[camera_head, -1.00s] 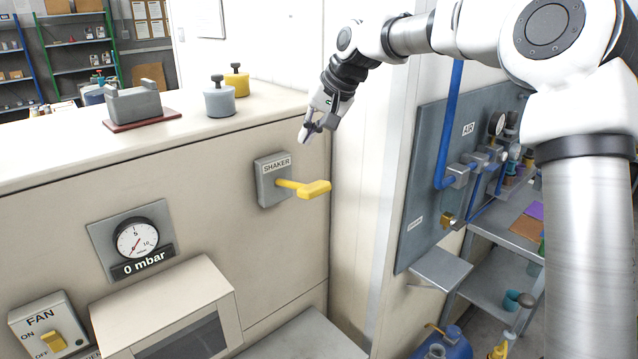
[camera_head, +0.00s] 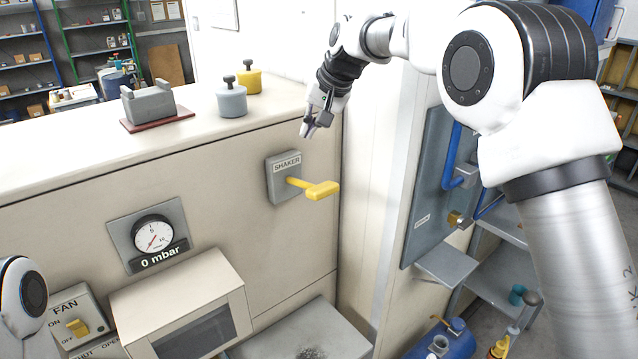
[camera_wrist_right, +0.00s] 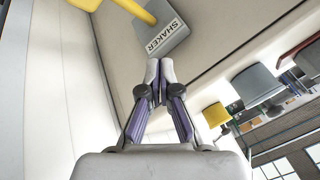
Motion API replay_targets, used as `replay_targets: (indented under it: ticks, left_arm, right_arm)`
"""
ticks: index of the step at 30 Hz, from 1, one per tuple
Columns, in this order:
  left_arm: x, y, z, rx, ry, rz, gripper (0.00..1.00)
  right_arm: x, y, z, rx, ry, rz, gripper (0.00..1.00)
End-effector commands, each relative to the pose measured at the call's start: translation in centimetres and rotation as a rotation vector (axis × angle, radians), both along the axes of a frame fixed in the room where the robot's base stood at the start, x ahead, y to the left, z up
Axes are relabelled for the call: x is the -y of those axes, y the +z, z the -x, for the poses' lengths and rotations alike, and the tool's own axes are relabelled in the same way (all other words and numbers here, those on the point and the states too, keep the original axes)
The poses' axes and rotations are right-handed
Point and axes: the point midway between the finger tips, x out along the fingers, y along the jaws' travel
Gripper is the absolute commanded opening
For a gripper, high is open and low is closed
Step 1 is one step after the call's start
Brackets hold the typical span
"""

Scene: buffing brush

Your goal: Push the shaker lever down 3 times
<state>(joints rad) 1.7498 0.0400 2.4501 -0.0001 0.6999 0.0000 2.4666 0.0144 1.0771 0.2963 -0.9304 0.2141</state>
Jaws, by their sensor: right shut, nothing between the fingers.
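The shaker box (camera_head: 284,178) is a grey plate labelled SHAKER on the beige cabinet front. Its yellow lever (camera_head: 321,190) sticks out toward the right, roughly level with a slight downward slope. My right gripper (camera_head: 308,130) is shut and empty, above the lever and apart from it. In the right wrist view the shut fingertips (camera_wrist_right: 154,66) point toward the shaker box (camera_wrist_right: 165,35), with part of the yellow lever (camera_wrist_right: 135,10) at the top edge. Part of my left arm shows at the lower left edge of the head view; its gripper is out of view.
On the cabinet top stand a grey weight (camera_head: 231,99), a yellow weight (camera_head: 249,81) and a grey block on a red base (camera_head: 155,103). A gauge (camera_head: 153,236) reads 0 mbar. A fan switch (camera_head: 78,326) is lower left. A wall panel (camera_head: 428,200) stands right of the lever.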

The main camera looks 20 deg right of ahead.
Motion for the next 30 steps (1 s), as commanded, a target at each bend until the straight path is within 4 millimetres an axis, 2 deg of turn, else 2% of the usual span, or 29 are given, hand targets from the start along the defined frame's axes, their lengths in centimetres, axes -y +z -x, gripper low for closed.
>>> replay_targets:
  ticks: [6,9,18,24,30]
  left_arm:
    - [0.0,-1.1,0.0,0.0,0.0,0.0,0.0]
    - [0.0,-3.0,0.0,0.001,0.0,0.0,0.0]
    - [0.0,-7.4,0.0,0.0,0.0,0.0,0.0]
    - [0.0,-8.4,0.0,0.0,0.0,0.0,0.0]
    - [0.0,-8.5,0.0,0.001,0.0,0.0,0.0]
  right_arm:
    - [0.2,-2.1,0.5,-0.003,-0.001,-0.001,0.0]
    - [0.3,-3.6,0.7,0.001,-0.001,0.0,0.0]
    - [0.6,-6.7,1.6,0.0,-0.001,0.0,0.0]
    - [0.8,-8.3,2.1,-0.001,0.0,-0.001,0.0]
    - [0.8,-8.4,2.2,0.0,0.0,0.0,0.0]
